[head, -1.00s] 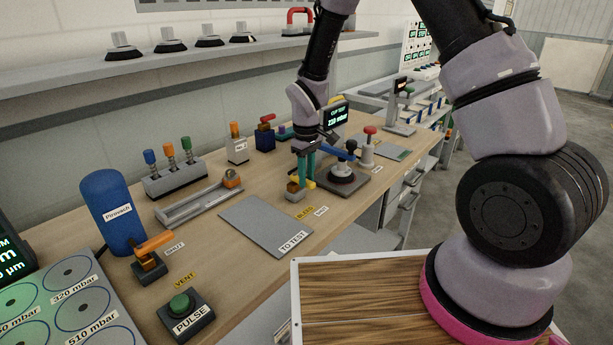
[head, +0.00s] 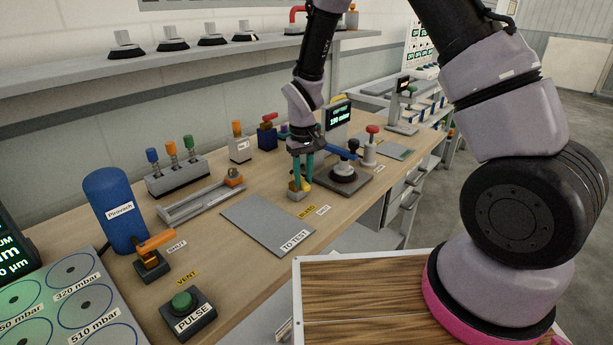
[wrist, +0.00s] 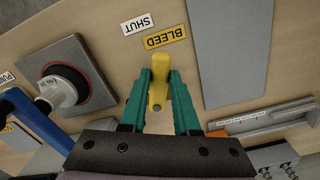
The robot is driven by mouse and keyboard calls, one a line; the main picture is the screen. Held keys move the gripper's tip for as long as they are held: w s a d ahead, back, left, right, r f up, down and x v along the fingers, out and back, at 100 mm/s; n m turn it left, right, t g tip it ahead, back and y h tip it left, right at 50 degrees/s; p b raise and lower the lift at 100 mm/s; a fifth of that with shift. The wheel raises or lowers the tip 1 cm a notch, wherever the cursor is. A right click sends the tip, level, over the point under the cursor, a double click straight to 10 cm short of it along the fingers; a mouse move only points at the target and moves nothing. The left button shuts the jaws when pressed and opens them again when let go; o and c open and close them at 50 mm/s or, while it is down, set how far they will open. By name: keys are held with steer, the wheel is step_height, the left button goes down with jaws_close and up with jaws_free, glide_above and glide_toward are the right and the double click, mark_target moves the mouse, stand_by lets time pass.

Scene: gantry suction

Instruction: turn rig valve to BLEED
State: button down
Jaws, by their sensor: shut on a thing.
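The rig valve has a yellow handle (wrist: 159,93) and a small grey body (head: 295,194) on the wooden bench. In the wrist view the handle lies between my gripper's teal fingers (wrist: 160,84), its free end pointing toward the yellow BLEED label (wrist: 165,37). The white SHUT label (wrist: 138,23) is beside BLEED. In the head view my gripper (head: 302,183) reaches down over the valve, shut on the handle, and hides part of it. The labels BLEED (head: 307,212) and SHUT (head: 323,209) lie in front of the valve.
A suction cup on a dark plate (head: 350,188) with a blue arm (head: 344,152) stands close right of my gripper. The display (head: 339,118) behind reads about 190 mbar. A grey TO TEST plate (head: 262,222) lies flat to the left.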

steer(key=m, duration=0.2)
steer(key=a+m, duration=0.1)
steer(key=shift+s+a+m, duration=0.15)
steer(key=shift+a+m, duration=0.15)
steer(key=shift+m, duration=0.1)
steer(key=m, duration=0.1)
steer(key=a+m, duration=0.1)
steer(key=m, duration=0.1)
steer(key=shift+a+m, duration=0.25)
steer(key=shift+m, duration=0.05)
steer(key=m, duration=0.1)
steer(key=a+m, duration=0.1)
steer(key=shift+w+m, duration=0.25)
steer(key=shift+m, duration=0.05)
steer(key=shift+w+a+m, duration=0.2)
steer(key=shift+a+m, duration=0.05)
steer(key=shift+m, duration=0.6)
steer(key=shift+w+a+m, duration=0.2)
steer(key=shift+a+m, duration=0.05)
steer(key=shift+m, duration=0.6)
steer(key=c, duration=0.6)
jaws_free()
steer(key=shift+c, duration=0.2)
step_height(320, 180, up, 11)
